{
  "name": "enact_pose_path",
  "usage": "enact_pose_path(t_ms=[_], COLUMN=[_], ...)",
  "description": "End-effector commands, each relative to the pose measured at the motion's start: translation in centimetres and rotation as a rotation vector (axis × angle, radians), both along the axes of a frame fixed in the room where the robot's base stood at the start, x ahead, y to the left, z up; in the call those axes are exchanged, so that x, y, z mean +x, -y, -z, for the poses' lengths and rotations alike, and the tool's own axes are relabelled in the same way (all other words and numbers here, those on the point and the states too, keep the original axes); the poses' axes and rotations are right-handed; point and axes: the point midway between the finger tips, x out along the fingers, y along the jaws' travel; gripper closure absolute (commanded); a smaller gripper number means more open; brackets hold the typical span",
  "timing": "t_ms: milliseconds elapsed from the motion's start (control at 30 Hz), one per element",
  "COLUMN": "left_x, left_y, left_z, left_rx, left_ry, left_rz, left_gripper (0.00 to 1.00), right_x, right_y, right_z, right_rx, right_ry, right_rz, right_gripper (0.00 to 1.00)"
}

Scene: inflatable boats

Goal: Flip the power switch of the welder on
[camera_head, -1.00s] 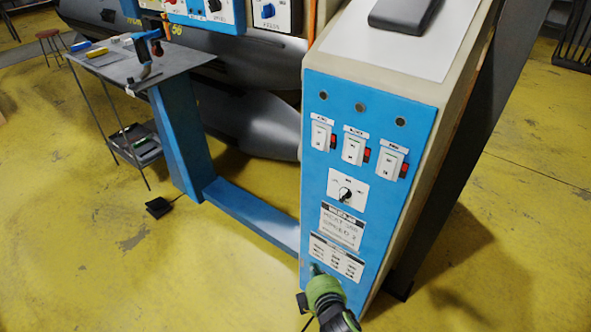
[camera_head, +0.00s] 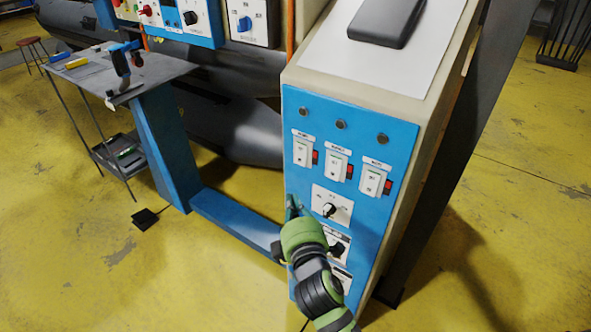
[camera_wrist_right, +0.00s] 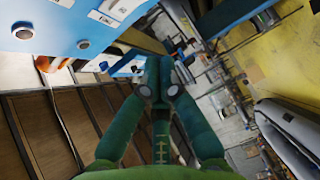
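The welder is a tall cabinet with a blue front panel (camera_head: 305,115). The panel carries three white switches in a row: left (camera_head: 302,151), middle (camera_head: 337,165) and right (camera_head: 373,181), each with a small red piece beside it. Their labels and positions are too small to read. My right gripper (camera_head: 292,207) is in front of the panel, below the left switch and left of a black knob (camera_head: 330,209). In the right wrist view its green fingers (camera_wrist_right: 159,68) are together with nothing between them. Contact with the panel cannot be told. My left gripper is out of view.
A grey side table (camera_head: 125,75) with tools stands at the left. A blue beam (camera_head: 235,222) runs low from its post to the cabinet. A black pedal (camera_head: 145,219) lies on the yellow floor. A dark box (camera_head: 391,20) rests on the cabinet top.

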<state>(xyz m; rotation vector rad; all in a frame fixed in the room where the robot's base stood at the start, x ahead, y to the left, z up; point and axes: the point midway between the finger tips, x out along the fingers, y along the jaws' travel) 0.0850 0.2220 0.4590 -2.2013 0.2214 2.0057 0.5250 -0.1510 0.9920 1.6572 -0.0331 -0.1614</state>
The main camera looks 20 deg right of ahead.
Motion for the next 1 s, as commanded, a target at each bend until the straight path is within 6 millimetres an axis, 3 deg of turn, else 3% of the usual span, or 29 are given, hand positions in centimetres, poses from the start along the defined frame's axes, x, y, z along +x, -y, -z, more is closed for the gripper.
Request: enact_pose_path(t_ms=[467,700,1000], left_x=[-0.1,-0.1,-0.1], left_y=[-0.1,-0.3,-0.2], left_z=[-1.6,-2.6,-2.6], left_rx=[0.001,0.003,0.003], left_ry=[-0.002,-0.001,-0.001], left_rz=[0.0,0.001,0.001], left_gripper=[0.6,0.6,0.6], right_x=[9.3,10.9,11.2], right_y=[1.3,3.8,4.2], right_z=[0.5,1.0,1.2], right_rx=[0.002,0.001,0.003], right_ry=[0.0,0.0,0.0], right_rz=[0.001,0.001,0.0], right_gripper=[1.0,1.0,1.0])
